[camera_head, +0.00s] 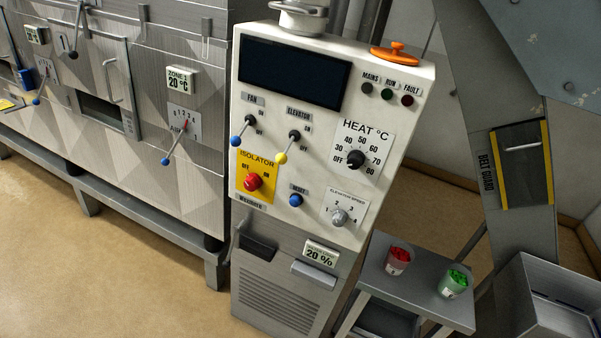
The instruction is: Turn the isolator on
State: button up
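The isolator (253,181) is a red rotary knob on a yellow plate, low on the left of the white control panel (222,205). Its plate is marked OFF on the upper left and ON on the upper right. The knob is too small to tell which mark it points to. The mains, run and fault lamps (387,94) at the panel's top right look dark, and the display (293,73) is blank. My gripper is not in view, and nothing covers the isolator.
Fan lever (243,128) and elevator lever (288,146) sit above the isolator; a blue reset button (296,200) and speed knob (339,217) are to its right. The heat knob (355,158) is farther right. A small table (420,290) holds two cups. Floor at lower left is clear.

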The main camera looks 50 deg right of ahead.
aim_at(253, 182)
jog(key=z, duration=0.55)
jog(key=i, duration=1.15)
jog(key=z, duration=0.5)
